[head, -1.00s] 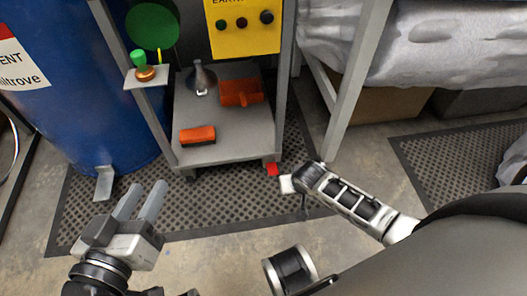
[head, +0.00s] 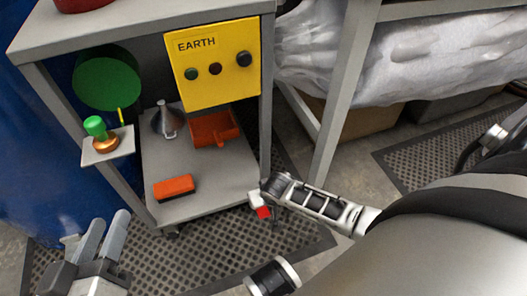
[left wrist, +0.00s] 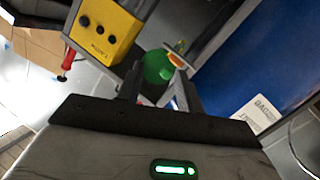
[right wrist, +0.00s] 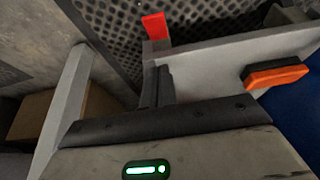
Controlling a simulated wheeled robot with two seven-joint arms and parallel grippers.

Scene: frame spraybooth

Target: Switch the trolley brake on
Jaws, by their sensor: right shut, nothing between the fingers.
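The grey trolley (head: 222,193) stands in the middle of the head view. A small red tab (head: 263,212), which looks like its brake pedal, shows low at its front right corner. The red tab also shows in the right wrist view (right wrist: 155,27), sticking out by the trolley's edge. My right gripper (right wrist: 157,72) is shut and empty, its fingertips close to the tab; I cannot tell whether they touch. In the head view its fingers are mostly hidden. My left gripper (head: 102,230) is open and empty, at the lower left, in front of the trolley.
The trolley carries a yellow EARTH box (head: 215,65), an orange brush (head: 174,187), a grey funnel (head: 168,120) and an orange-red item (head: 213,128). A side bracket (head: 108,147) holds a green-topped stamp-like thing (head: 97,130). A blue drum (head: 35,150) stands left. A table leg (head: 340,105) stands right.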

